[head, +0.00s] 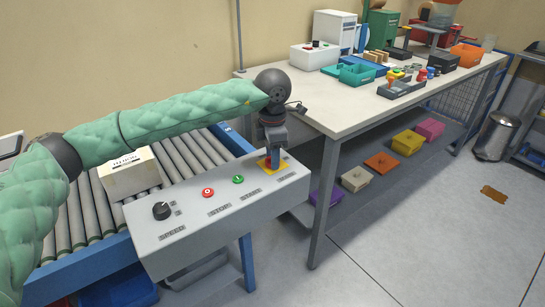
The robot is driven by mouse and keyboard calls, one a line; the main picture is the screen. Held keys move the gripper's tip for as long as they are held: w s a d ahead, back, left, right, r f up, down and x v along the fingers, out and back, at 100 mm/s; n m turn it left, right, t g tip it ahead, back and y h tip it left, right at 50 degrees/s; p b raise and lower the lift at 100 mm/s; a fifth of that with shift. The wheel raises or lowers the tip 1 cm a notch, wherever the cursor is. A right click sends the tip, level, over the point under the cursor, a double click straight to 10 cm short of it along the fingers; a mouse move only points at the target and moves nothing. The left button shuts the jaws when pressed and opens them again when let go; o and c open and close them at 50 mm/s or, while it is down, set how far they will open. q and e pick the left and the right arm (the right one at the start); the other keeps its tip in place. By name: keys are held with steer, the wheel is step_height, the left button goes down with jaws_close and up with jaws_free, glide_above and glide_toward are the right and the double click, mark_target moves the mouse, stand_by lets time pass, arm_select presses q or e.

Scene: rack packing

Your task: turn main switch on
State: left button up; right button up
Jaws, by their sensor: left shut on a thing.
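A grey control box (205,225) stands at the front of the roller conveyor. On its right end is the main switch (266,167), a red part on a yellow plate. My left gripper (273,156) points down onto it from above and is shut on its red part. The gripper hides much of the switch, so I cannot tell which way it is turned. My right gripper is not in view.
The box also carries a black knob (161,210), a red button (208,193) and a green button (238,179). A carton (130,176) lies on the conveyor (185,160) behind it. A workbench (345,113) with bins stands to the right. The floor at right is mostly clear.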

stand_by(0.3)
arm_select(q)
steer(key=o, duration=1)
steer(key=shift+r+b, duration=0.35)
steer(key=shift+r, duration=3.55)
